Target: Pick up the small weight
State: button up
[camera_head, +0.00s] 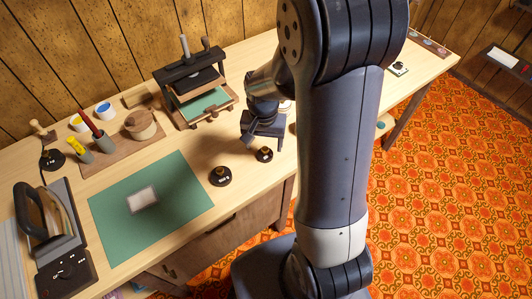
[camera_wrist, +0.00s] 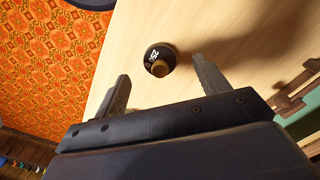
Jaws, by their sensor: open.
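Two round black weights with brass knobs stand on the pale wooden table. The small weight (camera_head: 264,155) is right of the larger weight (camera_head: 220,176) in the head view. My gripper (camera_head: 263,140) is open, just behind and above the small weight. In the wrist view, a black weight with white figures and a brass knob (camera_wrist: 160,58), seemingly the small one, shows just past the fingertips, between the lines of the two open fingers of my gripper (camera_wrist: 160,70). Nothing is between the fingers, and they do not appear to touch the weight.
A green mat (camera_head: 170,225) with a pale framed piece lies to the left. A black press (camera_head: 192,85) stands behind my gripper. An iron (camera_head: 38,212), cups and a wooden board with pots are further left. The table (camera_head: 230,205) is bare around the weights; its front edge is close.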

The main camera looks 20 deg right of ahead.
aim_at(265, 148)
jog(key=shift+w+d+f, duration=0.15)
jog(key=shift+f, duration=1.1)
jog(key=shift+w+d+f, duration=0.15)
jog(key=shift+f, duration=1.1)
jog(key=shift+c, duration=0.5)
jog(key=c, duration=1.1)
jog(key=shift+c, duration=0.2)
